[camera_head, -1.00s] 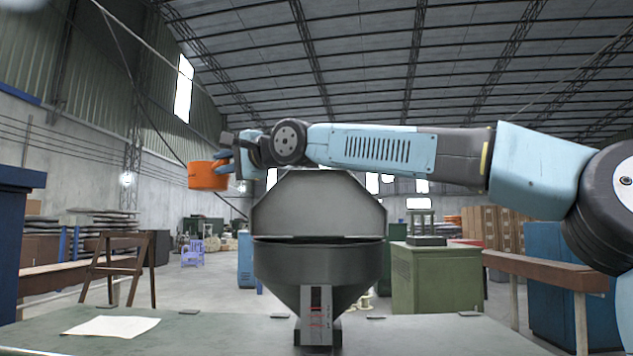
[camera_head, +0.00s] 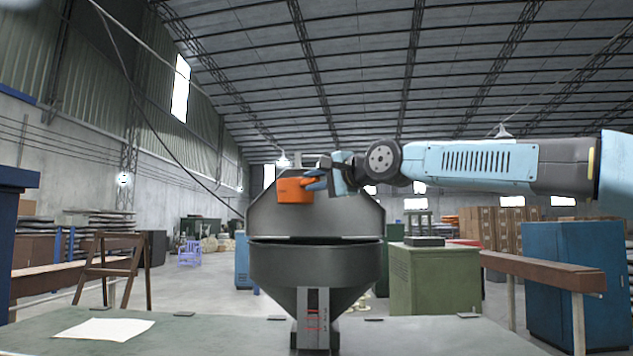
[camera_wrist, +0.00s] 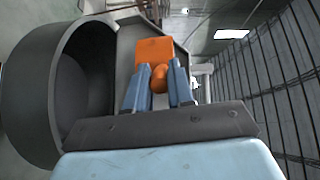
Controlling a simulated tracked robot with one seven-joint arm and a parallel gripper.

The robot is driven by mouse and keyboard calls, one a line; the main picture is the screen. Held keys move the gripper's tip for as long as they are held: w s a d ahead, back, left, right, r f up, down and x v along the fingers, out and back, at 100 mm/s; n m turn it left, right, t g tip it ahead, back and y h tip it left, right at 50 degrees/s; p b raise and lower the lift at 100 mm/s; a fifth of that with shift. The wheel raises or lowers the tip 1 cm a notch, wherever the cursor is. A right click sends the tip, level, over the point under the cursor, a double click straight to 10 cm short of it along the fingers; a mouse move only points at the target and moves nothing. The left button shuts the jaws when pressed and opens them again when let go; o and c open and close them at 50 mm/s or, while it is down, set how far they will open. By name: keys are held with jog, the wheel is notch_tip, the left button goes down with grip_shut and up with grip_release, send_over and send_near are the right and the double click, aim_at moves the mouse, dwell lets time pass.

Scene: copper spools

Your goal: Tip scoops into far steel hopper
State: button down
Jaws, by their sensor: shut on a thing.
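The steel hopper (camera_head: 316,268) stands on the green-grey table with its open lid plate upright behind the mouth. Its round, dark bowl also fills the left of the wrist view (camera_wrist: 32,95). My gripper (camera_head: 316,184) is shut on the orange scoop (camera_head: 290,190) and holds it above the hopper's mouth, in front of the raised plate. In the wrist view, the blue fingers close on the scoop's handle, and the orange scoop body (camera_wrist: 153,50) shows beyond them. The inside of the scoop is hidden.
A white sheet of paper (camera_head: 105,328) lies on the table (camera_head: 200,335) at the left. A green cabinet (camera_head: 435,282) and a brown wooden rail (camera_head: 535,268) stand behind at the right. A wooden stand (camera_head: 112,270) is at the left. The air around the hopper is free.

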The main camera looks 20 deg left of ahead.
jog(key=m, duration=0.2)
jog(key=f+m+y, duration=0.1)
jog(key=m+t, duration=0.1)
jog(key=m, duration=0.1)
jog(key=shift+a+f+m+y, duration=0.1)
jog(key=shift+f+m+y, duration=0.2)
jog(key=shift+f+y, duration=0.1)
jog(key=w+d+f+m+t+h, duration=0.1)
jog(key=d+f+m+t+h, duration=0.1)
jog(key=m, duration=0.8)
jog(key=w+d+f+m+t+h, duration=0.2)
jog(key=f+m+t, duration=0.3)
jog(key=m, duration=0.6)
jog(key=shift+w+d+t, duration=0.25)
jog(key=shift+d+t, duration=0.05)
jog(key=shift+t, duration=0.5)
jog(key=shift+f, duration=0.1)
